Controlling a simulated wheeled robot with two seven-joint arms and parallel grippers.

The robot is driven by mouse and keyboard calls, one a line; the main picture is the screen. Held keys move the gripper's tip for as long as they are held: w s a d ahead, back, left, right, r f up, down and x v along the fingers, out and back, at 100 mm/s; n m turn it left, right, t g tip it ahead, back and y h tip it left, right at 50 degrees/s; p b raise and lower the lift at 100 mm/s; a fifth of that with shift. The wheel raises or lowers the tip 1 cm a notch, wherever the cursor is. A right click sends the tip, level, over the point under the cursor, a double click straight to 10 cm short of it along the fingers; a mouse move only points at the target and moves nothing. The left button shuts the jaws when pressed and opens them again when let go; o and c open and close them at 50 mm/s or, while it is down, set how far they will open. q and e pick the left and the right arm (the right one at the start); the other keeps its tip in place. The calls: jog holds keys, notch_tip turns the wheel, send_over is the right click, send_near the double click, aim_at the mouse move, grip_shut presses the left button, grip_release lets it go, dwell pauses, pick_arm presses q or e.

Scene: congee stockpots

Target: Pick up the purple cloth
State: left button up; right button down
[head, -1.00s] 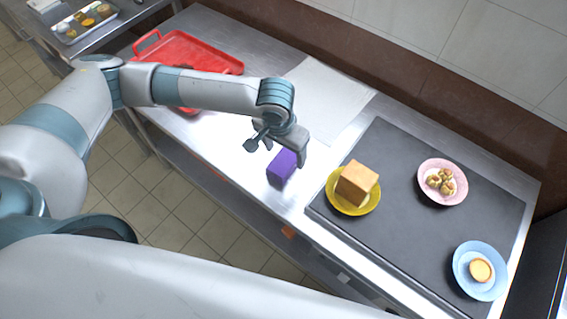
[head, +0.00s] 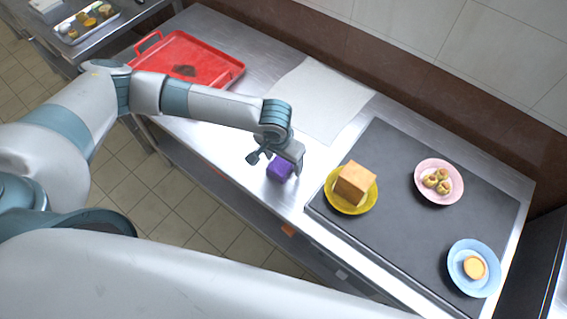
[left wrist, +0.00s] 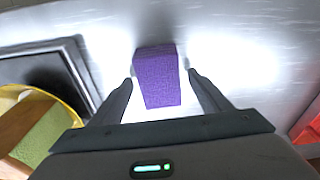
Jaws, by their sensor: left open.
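The purple cloth (head: 281,169) is a folded block on the steel counter. In the left wrist view the purple cloth (left wrist: 158,77) lies between the two fingers, with a small gap on each side. My left gripper (head: 279,175) is open, pointing down over the cloth; its body hides part of the cloth in the head view. In the left wrist view the fingertips of my left gripper (left wrist: 160,78) flank the cloth. My right gripper is not in view.
A yellow plate (head: 350,207) with a bread block (head: 355,184) stands close to the right on a dark board (head: 400,220). A pink plate (head: 457,199) and blue plate (head: 458,283) are farther right. A red tray (head: 215,62) and a pale sheet (head: 325,100) lie behind.

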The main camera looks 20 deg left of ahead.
aim_at(283, 161)
pick_arm(q)
jog(key=shift+c, duration=0.3)
jog(key=c, duration=1.1)
jog(key=shift+r, duration=0.1)
notch_tip(283, 161, up, 8)
jog(key=b, duration=0.2)
jog(key=shift+w+r+b, duration=0.1)
jog(key=shift+r+b, duration=0.1)
jog(key=shift+b, duration=0.1)
jog(key=shift+r, duration=0.75)
jog(key=o, duration=0.5)
jog(key=shift+c, duration=0.2)
jog(key=c, duration=0.3)
jog(key=shift+c, duration=0.2)
